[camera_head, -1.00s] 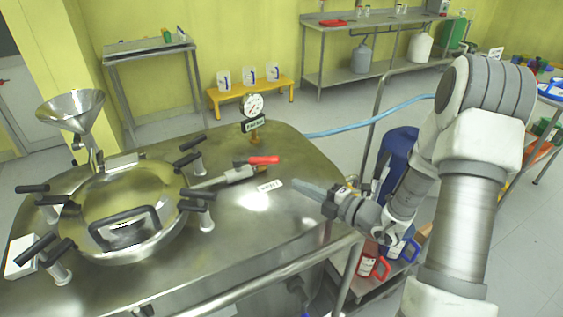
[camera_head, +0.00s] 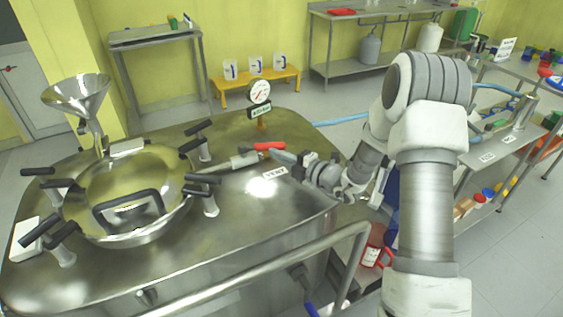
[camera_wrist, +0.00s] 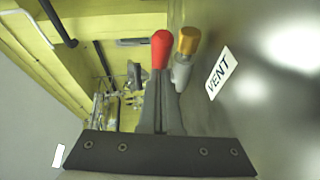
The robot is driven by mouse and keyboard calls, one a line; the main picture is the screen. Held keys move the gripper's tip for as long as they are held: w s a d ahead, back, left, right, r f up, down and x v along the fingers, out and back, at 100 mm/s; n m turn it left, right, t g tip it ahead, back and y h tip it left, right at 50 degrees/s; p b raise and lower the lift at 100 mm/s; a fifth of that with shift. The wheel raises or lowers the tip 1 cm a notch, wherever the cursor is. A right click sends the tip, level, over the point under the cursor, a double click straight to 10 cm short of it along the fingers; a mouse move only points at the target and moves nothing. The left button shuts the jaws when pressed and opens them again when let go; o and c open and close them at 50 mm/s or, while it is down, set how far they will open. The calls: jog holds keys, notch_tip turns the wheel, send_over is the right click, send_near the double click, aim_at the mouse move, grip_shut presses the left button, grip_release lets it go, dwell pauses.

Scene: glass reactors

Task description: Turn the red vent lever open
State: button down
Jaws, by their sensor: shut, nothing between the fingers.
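The red vent lever (camera_head: 269,146) lies on top of the steel vessel (camera_head: 250,215), at the end of a steel vent pipe (camera_head: 238,162). In the wrist view the red lever tip (camera_wrist: 161,48) shows just beyond my fingertips, beside a brass-coloured fitting (camera_wrist: 188,40). My gripper (camera_head: 277,156) comes in from the right, with its fingers shut and empty. The fingertips are close to the lever's right end in the head view. I cannot tell whether they touch it. In the wrist view my gripper (camera_wrist: 160,85) shows dark fingers pressed together.
The round hatch (camera_head: 130,190) with black clamp handles is at the left. A steel rail (camera_head: 260,265) runs along the vessel's front.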

aim_at(278, 146)
jog(key=shift+w, duration=0.25)
jog(key=shift+w+d+r+n+g+y+p, duration=0.15)
jog(key=shift+w+n+g+y+p, duration=0.2)
jog(key=shift+p, duration=0.25)
jog(key=shift+w+d+n+g+y+p, duration=0.25)
jog(key=shift+w+n+g+y+p, duration=0.75)
jog(key=shift+g, duration=0.25)
jog(key=shift+w+d+f, duration=0.1)
jog(key=shift+w+f, duration=0.1)
jog(key=shift+w, duration=0.45)
